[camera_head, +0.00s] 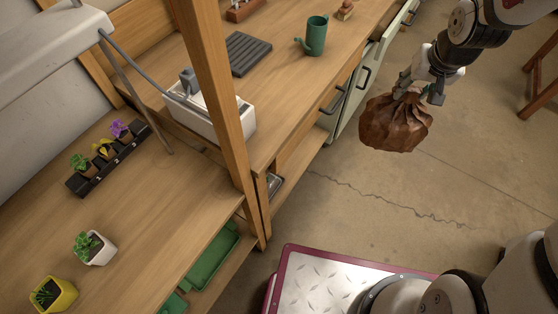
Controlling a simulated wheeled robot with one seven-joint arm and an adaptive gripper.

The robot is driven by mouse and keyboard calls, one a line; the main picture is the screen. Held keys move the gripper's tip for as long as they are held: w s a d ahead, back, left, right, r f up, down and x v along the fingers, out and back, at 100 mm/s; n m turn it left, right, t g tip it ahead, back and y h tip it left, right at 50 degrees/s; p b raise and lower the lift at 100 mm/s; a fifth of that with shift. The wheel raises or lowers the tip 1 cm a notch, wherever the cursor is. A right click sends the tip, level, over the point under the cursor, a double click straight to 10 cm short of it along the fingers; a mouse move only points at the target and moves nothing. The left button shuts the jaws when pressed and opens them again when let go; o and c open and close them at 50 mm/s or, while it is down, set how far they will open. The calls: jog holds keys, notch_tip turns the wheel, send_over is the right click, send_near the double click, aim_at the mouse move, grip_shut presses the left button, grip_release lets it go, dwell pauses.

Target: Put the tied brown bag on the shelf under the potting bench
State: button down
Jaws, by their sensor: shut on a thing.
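The tied brown bag (394,124) hangs in the air over the concrete floor at the right, to the right of the bench. My gripper (418,92) is shut on its gathered top, and the bag hangs below the fingers. The potting bench (150,200) runs along the left with a wooden top. Under it, a shelf (222,282) shows in part below the front edge, with a green tray (212,258) on it. Most of the shelf is hidden by the bench top.
A wooden post (214,90) rises at the front.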

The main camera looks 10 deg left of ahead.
jog(key=w+a+f+n+g+y+b, duration=0.1)
jog(key=w+a+f+n+b, duration=0.25)
jog(key=w+f+b, duration=0.9)
jog(key=w+a+f+n+y+b, duration=0.3)
jog(key=w+f+b, duration=0.55)
jog(key=f, duration=0.65)
jog(key=w+a+f+n+g+b, duration=0.1)
jog(key=w+a+f+n+b, duration=0.3)
jog(key=w+f+b, duration=0.8)
jog(key=s+a+f+n+p, duration=0.1)
jog(key=a+f+n, duration=0.1)
jog(key=f, duration=0.6)
jog(key=s+a+f+n, duration=0.1)
jog(key=a+f, duration=0.1)
jog(key=f, duration=0.7)
jog(key=a+f+b, duration=0.2)
jog(key=a+b, duration=0.1)
jog(key=a, duration=0.5)
jog(key=a+f+b, duration=0.2)
jog(key=a+b, duration=0.2)
jog(key=a, duration=0.3)
jog(key=shift+w+a+f+g, duration=0.15)
jog(key=shift+a+f+g, duration=0.15)
jog(key=shift+a, duration=0.1)
